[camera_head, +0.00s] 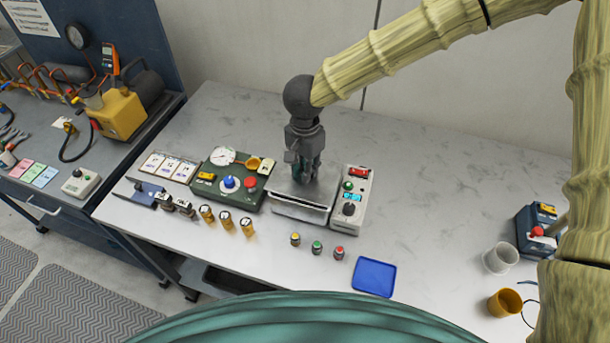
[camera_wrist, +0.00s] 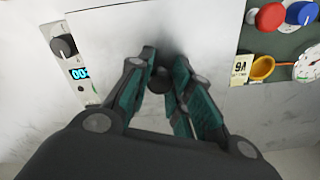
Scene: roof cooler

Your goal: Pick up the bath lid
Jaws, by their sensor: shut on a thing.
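The bath lid (camera_head: 318,192) is a flat, shiny metal plate over the metal bath (camera_head: 300,216), between a green panel and a white control box. In the wrist view the lid (camera_wrist: 205,35) fills the upper middle, with a dark round knob (camera_wrist: 160,78) on it. My gripper (camera_head: 303,178) points straight down over the lid, and its teal-padded fingers (camera_wrist: 160,85) are closed around the knob. The fingers hide part of the lid. I cannot tell whether the lid rests on the bath or sits slightly above it.
The green panel (camera_head: 218,188) with gauge and buttons stands close on the left. The white control box (camera_head: 351,200) stands close on the right. Small jars (camera_head: 226,220), coloured-top vials (camera_head: 317,247) and a blue tray (camera_head: 374,277) are in front.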

